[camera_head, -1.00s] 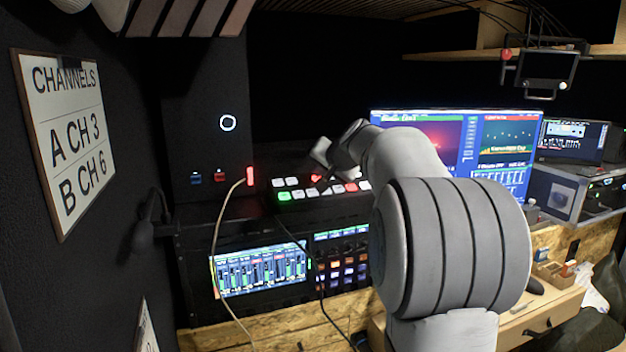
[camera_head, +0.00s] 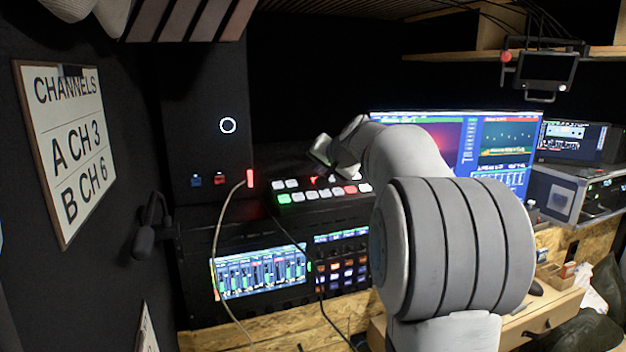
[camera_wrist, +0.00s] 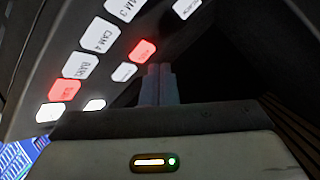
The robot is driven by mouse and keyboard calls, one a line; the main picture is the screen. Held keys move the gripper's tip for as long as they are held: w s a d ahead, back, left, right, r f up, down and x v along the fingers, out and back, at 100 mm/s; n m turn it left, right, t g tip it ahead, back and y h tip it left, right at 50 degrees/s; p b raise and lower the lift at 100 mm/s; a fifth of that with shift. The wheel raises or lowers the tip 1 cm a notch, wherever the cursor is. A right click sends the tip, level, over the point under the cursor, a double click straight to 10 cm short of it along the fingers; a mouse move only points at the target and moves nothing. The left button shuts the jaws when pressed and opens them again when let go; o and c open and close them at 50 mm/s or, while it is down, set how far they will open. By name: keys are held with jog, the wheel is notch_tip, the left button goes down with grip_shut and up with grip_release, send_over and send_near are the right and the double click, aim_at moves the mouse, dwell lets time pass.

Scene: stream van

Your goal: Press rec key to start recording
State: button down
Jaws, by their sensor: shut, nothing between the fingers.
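The switcher panel (camera_head: 320,205) stands on the desk left of the large monitor, with rows of lit keys. In the wrist view a short-row key glows red (camera_wrist: 143,50), its lettering too small to read surely; I take it for the rec key. A second red key (camera_wrist: 64,90) sits in the longer row with white keys such as CAM 4 (camera_wrist: 99,36). My gripper (camera_wrist: 158,68) is shut and empty, its fingertips just right of the short-row red key. Whether they touch the panel I cannot tell. In the head view the fingers are dark and hard to make out.
A large monitor (camera_head: 470,155) stands right of the panel, partly behind my arm. A rack screen (camera_head: 260,272) sits below. A cable (camera_head: 215,250) hangs at the left, near a small microphone (camera_head: 145,240). A small hanging monitor (camera_head: 543,68) is at the upper right.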

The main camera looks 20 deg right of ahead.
jog(key=shift+r, duration=0.1)
jog(key=r+p, duration=0.1)
jog(key=r, duration=0.1)
jog(key=s+r+p, duration=0.1)
jog(key=r+p, duration=0.1)
jog(key=shift+s+r, duration=0.15)
jog(key=shift+r, duration=0.15)
dwell(0.9)
